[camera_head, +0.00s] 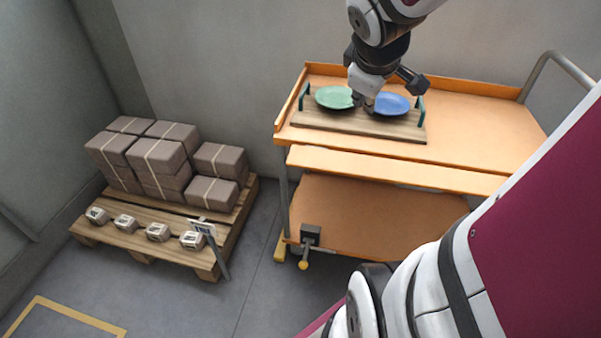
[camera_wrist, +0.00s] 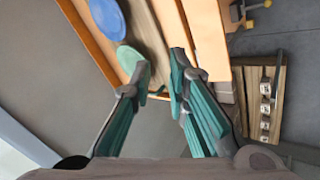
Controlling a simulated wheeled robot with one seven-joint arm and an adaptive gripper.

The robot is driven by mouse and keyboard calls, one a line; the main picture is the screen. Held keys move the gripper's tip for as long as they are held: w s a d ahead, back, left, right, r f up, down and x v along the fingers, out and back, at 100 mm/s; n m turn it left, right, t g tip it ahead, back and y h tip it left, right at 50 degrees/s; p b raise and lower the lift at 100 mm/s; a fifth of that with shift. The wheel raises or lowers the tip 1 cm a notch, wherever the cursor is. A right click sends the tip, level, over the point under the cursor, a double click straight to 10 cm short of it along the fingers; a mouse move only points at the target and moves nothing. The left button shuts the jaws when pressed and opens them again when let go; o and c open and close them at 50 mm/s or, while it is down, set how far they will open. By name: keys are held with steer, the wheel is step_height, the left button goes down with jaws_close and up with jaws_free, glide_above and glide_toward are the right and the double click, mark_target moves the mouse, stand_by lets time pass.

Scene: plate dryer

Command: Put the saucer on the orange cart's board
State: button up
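Two saucers show in the head view, a green one (camera_head: 334,97) at left and a blue one (camera_head: 392,105) at right. Both rest on the wooden board (camera_head: 375,127) with teal end handles, on top of the orange cart (camera_head: 470,130). My gripper (camera_head: 388,93) is above the board, overlapping the edges of both saucers. In the wrist view my gripper (camera_wrist: 160,72) has its teal-padded fingers spread with a gap between them. The green saucer (camera_wrist: 127,57) shows partly behind the left fingertip; the blue saucer (camera_wrist: 107,18) is farther up. Contact cannot be told.
The cart has a raised back edge, a lower shelf (camera_head: 375,215) and a grey push handle (camera_head: 560,62). Its top right of the board is clear. A wooden pallet (camera_head: 180,235) with stacked brown boxes (camera_head: 160,155) stands on the floor at left.

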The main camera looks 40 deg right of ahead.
steer(key=s+a+m+g+y, duration=0.1)
steer(key=s+a+g+y, duration=0.1)
steer(key=s+a, duration=0.7)
steer(key=s+a+m+g+y, duration=0.1)
steer(key=s+a+m+y, duration=0.1)
steer(key=s+a, duration=0.6)
steer(key=a+y, duration=0.1)
steer(key=a, duration=0.5)
steer(key=shift+s+a+f+m+g+y, duration=0.2)
steer(key=shift+s+a+m+g+y, duration=0.1)
steer(key=shift+s+g, duration=0.1)
